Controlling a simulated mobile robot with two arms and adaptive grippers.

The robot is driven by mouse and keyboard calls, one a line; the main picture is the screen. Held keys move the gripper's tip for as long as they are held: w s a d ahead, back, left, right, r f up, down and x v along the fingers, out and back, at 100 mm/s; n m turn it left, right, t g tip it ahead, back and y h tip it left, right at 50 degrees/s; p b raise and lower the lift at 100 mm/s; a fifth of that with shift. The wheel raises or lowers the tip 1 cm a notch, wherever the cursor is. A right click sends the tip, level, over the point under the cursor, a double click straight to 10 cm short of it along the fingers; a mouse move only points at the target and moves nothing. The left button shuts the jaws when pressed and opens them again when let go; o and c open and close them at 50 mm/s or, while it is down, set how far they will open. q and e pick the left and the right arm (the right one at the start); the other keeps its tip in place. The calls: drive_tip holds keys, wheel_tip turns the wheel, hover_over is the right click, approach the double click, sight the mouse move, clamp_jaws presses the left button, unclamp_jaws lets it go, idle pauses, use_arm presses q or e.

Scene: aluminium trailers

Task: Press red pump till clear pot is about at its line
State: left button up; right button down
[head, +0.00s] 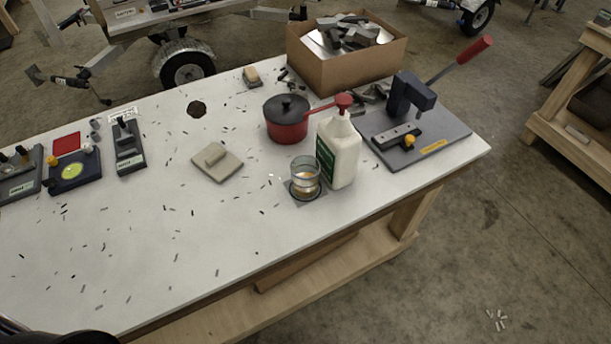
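A white bottle (340,156) with a green label stands upright near the table's front right. The red pump (343,102) is on its top and looks raised. The clear pot (305,171) stands just left of the bottle, on a small dark square (318,199). Something amber shows in the pot's lower part; its exact level and the pot's line are too small to tell. Neither gripper can be made out. A dark piece, probably of my own body, shows at the bottom left corner.
A red pan (287,124) with a black lid stands behind the pot. A grey lever press (410,110) is right of the bottle, and a cardboard box (345,72) is behind. A beige block (217,161) lies left. The front left table (150,235) holds only small dark scraps.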

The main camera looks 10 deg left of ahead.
use_arm(q)
clamp_jaws()
idle(1.3)
